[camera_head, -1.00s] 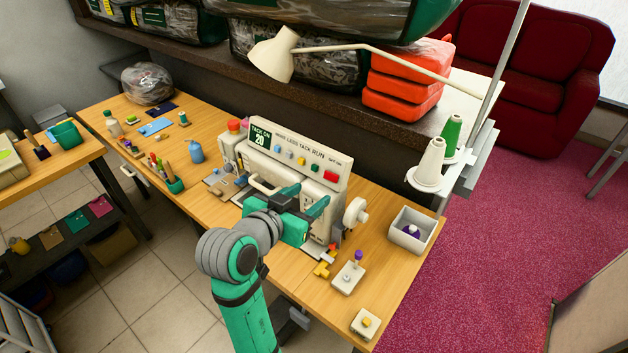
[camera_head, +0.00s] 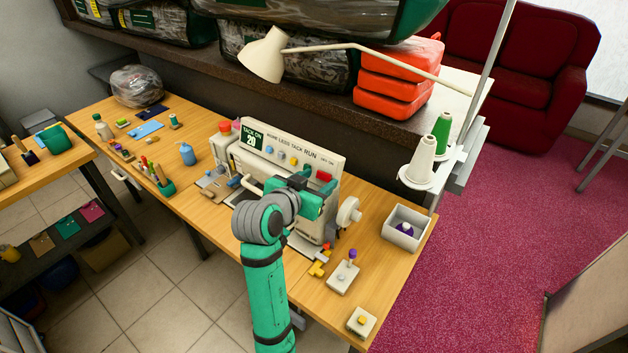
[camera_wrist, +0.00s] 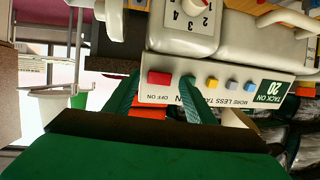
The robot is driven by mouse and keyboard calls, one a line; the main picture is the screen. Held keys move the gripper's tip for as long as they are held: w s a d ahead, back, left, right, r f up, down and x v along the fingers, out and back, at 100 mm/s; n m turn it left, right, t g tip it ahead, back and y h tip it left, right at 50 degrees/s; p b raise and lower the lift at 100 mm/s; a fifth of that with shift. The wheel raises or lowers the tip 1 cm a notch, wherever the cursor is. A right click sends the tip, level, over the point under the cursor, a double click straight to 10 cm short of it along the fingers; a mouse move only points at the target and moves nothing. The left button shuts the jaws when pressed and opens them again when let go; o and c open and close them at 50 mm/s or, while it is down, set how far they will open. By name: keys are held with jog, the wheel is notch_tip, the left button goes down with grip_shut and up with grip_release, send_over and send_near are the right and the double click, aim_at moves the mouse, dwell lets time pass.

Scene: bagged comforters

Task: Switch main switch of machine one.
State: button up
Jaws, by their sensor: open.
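The sewing machine (camera_head: 262,170) stands on the wooden table, with a pale control panel along its top. The panel's red switch (camera_head: 325,177) is at its right end. In the wrist view the panel is upside down, and the red switch (camera_wrist: 159,78) sits beside the words OFF ON. My gripper (camera_head: 318,185) is in front of the panel's right end. In the wrist view its two green fingers (camera_wrist: 160,76) are apart, with the red switch between their tips in the picture. They look empty; I cannot tell whether they touch the panel.
A small box with a purple knob (camera_head: 344,274) and one with a yellow button (camera_head: 361,321) sit at the table's right end. A grey bin (camera_head: 405,232) and thread cones (camera_head: 422,160) are right of the machine. A lamp (camera_head: 265,55) hangs behind.

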jog(key=shift+w, duration=0.1)
jog(key=c, duration=1)
jog(key=shift+w+a+m+g+h, duration=0.25)
jog(key=shift+m+g+h, duration=0.4)
jog(key=shift+h, duration=0.2)
jog(key=shift+w+a+m+g+h, duration=0.1)
jog(key=shift+a+m+g+h, duration=0.15)
jog(key=shift+m+g+h, duration=0.5)
jog(key=shift+c, duration=0.2)
